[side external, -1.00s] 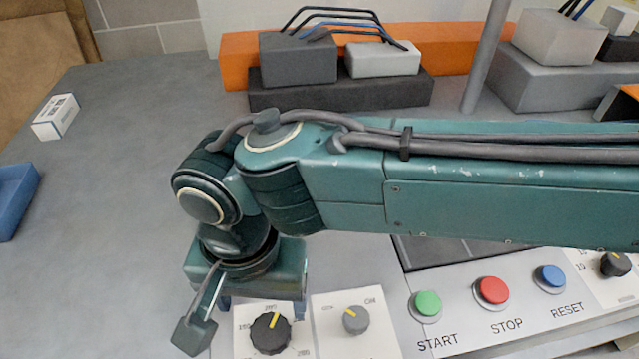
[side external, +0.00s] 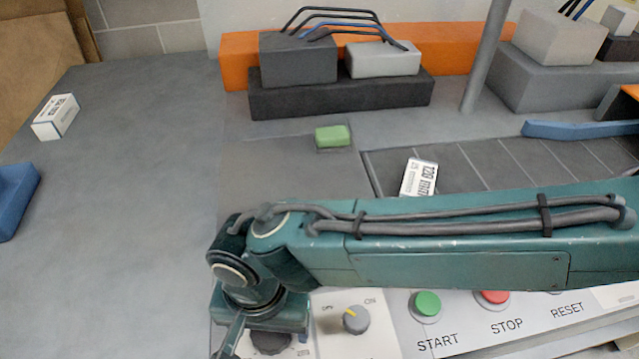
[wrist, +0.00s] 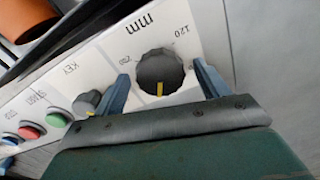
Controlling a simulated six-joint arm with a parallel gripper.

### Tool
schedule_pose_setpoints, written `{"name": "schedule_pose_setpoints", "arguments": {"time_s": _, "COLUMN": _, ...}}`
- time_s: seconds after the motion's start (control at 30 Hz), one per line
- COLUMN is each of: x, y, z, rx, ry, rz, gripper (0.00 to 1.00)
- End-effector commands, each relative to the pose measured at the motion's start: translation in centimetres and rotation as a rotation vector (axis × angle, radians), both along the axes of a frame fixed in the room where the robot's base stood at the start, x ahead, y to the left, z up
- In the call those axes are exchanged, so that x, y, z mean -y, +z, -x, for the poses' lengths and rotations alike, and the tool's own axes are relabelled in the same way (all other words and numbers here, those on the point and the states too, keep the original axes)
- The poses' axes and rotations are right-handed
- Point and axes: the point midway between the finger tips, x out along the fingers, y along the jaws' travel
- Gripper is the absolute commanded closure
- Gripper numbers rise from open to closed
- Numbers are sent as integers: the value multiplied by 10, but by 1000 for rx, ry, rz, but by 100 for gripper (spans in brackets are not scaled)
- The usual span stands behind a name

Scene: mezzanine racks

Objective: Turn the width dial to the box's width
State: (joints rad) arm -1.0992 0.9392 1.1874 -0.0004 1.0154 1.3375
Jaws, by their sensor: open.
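The black width dial (wrist: 158,75), with a yellow pointer mark, sits on a white panel marked "mm". In the wrist view its mark points down toward my gripper body. A "120" label shows at its upper right; another number at its upper left is hard to read. My gripper (wrist: 161,70) is open, with one blue-grey finger on each side of the dial; I cannot tell if they touch it. In the side view my wrist hides most of the dial (side external: 270,343). A white labelled box (side external: 419,177) lies on the dark conveyor; its print seems to include "120".
A grey key knob (side external: 355,320) stands right beside the dial. Green (side external: 427,303), red (side external: 493,296) and blue buttons line the panel further right. A green block (side external: 333,137) lies behind my arm. Another white box (side external: 56,117) is at far left, where the table is mostly clear.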

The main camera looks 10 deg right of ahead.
Motion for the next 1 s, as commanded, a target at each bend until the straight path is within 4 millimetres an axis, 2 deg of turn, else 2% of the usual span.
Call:
{"name": "schedule_pose_setpoints", "arguments": {"time_s": 0.07, "x": 0, "y": 0, "z": 0, "rx": 0, "ry": 0, "rz": 0, "gripper": 26}}
{"name": "schedule_pose_setpoints", "arguments": {"time_s": 0.3, "x": 0, "y": 0, "z": 0, "rx": 0, "ry": 0, "rz": 0, "gripper": 71}}
{"name": "schedule_pose_setpoints", "arguments": {"time_s": 0.67, "x": 0, "y": 1, "z": 0, "rx": 0, "ry": 35, "rz": 1, "gripper": 71}}
{"name": "schedule_pose_setpoints", "arguments": {"time_s": 1.0, "x": 0, "y": 1, "z": 0, "rx": 0, "ry": 213, "rz": 1, "gripper": 71}}
